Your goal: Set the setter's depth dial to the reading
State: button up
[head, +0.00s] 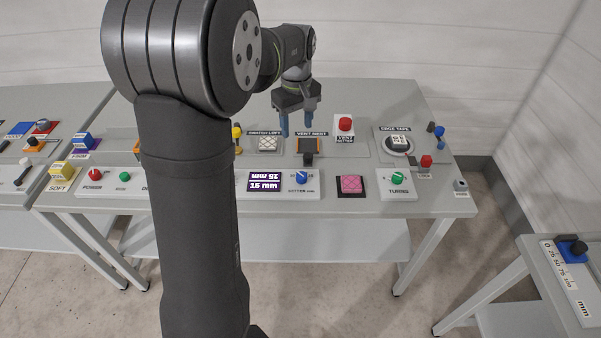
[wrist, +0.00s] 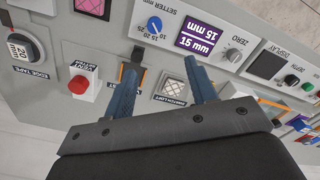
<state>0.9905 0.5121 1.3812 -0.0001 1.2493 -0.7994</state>
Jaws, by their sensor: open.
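The setter's blue dial (head: 301,177) sits on a light panel labelled SETTER mm, right of a purple display (head: 264,180) that shows 15 mm on two lines, the upper one upside down. In the wrist view the dial (wrist: 154,25) has a printed scale around it, and the display (wrist: 199,37) also reads 15 mm. The dial's exact pointer setting is too small to tell. My gripper (head: 298,129) is open and empty above the bench, behind the dial. Its two blue fingers (wrist: 162,68) show apart in the wrist view, away from the dial.
Near the gripper are a quilted swatch pad (head: 267,144), a black and orange vent nest piece (head: 308,150) and a red button (head: 345,125). A pink pad (head: 351,185) and a green TURNS knob (head: 397,178) stand right of the dial. A ZERO knob (wrist: 233,55) adjoins the display.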

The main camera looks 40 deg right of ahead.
jog(key=f, duration=0.2)
jog(key=n, duration=0.1)
send_near(302, 175)
notch_tip(302, 175, down, 10)
jog(key=shift+r, duration=0.25)
jog(key=c, duration=1)
